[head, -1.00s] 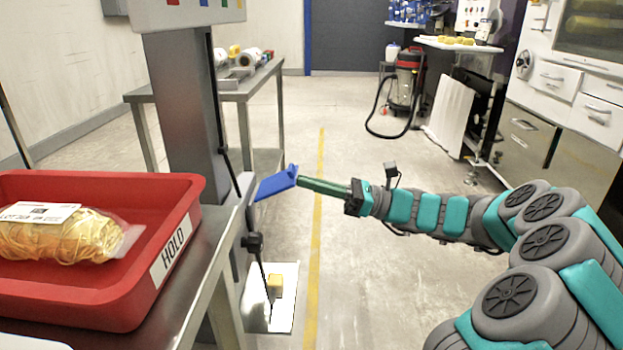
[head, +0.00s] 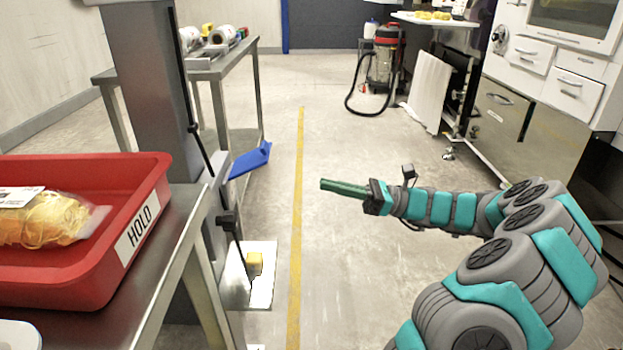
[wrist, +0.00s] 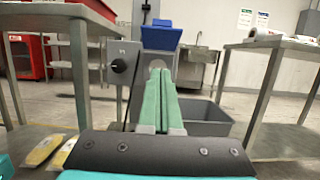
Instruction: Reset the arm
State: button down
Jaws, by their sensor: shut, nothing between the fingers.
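My gripper (head: 343,187) reaches left over the open floor in the head view, with its green fingers together and nothing between them. In the wrist view the fingers (wrist: 159,98) point straight ahead, side by side. My arm comes in from the lower right and is bent. A blue plate-like part (head: 250,159) shows left of the fingertips in the head view, apart from them. It also shows in the wrist view (wrist: 161,36), just beyond the fingertips.
A red HOLD tray (head: 152,187) with a noodle pack (head: 45,220) stands on the steel table at left. A yellow block (head: 254,262) rests on a pale plate near the floor. A vacuum cleaner (head: 383,65) and white cabinets (head: 560,70) stand behind. The middle floor is clear.

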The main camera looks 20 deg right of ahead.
jog(key=s+a+f+n+g+h, duration=0.3)
jog(key=s+a+n+g+h, duration=0.65)
jog(key=s+a, duration=0.85)
jog(key=s+a+f+n+g+h, duration=0.1)
jog(key=s+f+n+h, duration=0.3)
jog(key=s+f+n, duration=0.3)
jog(key=s+d+f+n+t+h, duration=0.2)
jog(key=s+d+n+h, duration=0.3)
jog(key=d, duration=0.4)
jog(key=s+h, duration=0.1)
jog(key=s, duration=0.1)
jog(key=shift+s+d+h, duration=0.3)
jog(key=shift+d+h, duration=0.05)
jog(key=shift+d, duration=0.05)
